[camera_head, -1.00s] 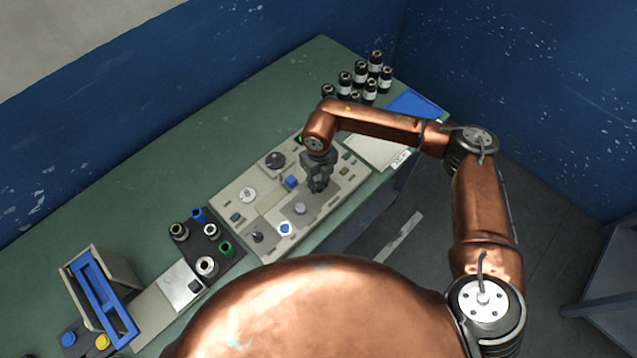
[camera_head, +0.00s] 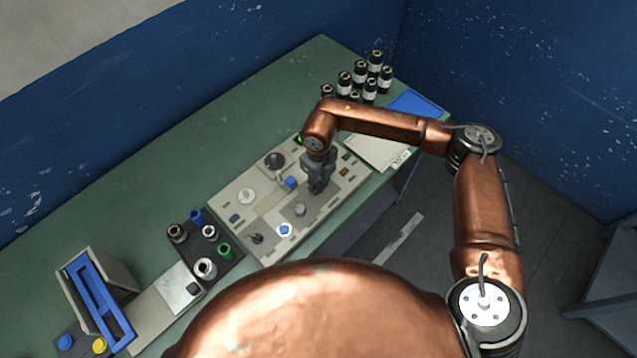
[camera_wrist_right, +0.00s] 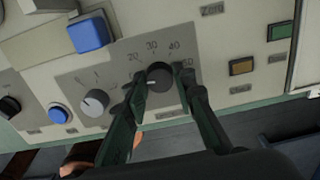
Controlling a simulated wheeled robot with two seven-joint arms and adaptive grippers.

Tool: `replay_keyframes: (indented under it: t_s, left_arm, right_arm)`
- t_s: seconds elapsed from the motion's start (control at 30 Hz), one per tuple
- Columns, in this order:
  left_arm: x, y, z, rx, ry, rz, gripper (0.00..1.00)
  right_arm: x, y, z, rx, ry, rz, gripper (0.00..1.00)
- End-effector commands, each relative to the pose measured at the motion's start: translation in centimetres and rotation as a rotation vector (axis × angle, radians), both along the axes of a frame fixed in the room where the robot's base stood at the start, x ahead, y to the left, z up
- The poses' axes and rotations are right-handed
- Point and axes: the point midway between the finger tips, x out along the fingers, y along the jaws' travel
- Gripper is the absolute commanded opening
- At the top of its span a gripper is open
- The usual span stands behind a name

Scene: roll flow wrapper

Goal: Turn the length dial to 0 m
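A dark round dial (camera_wrist_right: 159,76) sits on the light control panel (camera_head: 238,221), with 20, 30, 40 and 50 printed around its upper side in the right wrist view. A pale mark shows at its lower left edge. The lower part of its scale is hidden by my fingers. My right gripper (camera_wrist_right: 162,82) has a green finger on each side of this dial, with a visible gap on the right side; it points down over the panel in the head view (camera_head: 317,188). No name reading "length" is legible. My left gripper is not in view.
A grey knob (camera_wrist_right: 95,102), a blue square button (camera_wrist_right: 89,34) and a blue round button (camera_wrist_right: 58,114) lie left of the dial. Orange (camera_wrist_right: 241,67) and green (camera_wrist_right: 279,31) buttons lie right. Several black bottles (camera_head: 360,80) stand behind the panel.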

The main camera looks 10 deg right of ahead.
Motion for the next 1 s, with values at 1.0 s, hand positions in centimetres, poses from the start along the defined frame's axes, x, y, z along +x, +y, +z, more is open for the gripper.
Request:
replay_keyframes:
  t_s: [1.0]
  left_arm:
    - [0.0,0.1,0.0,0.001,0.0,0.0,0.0]
  right_arm:
    - [0.1,0.0,8.4,0.001,-0.004,-0.001,0.41]
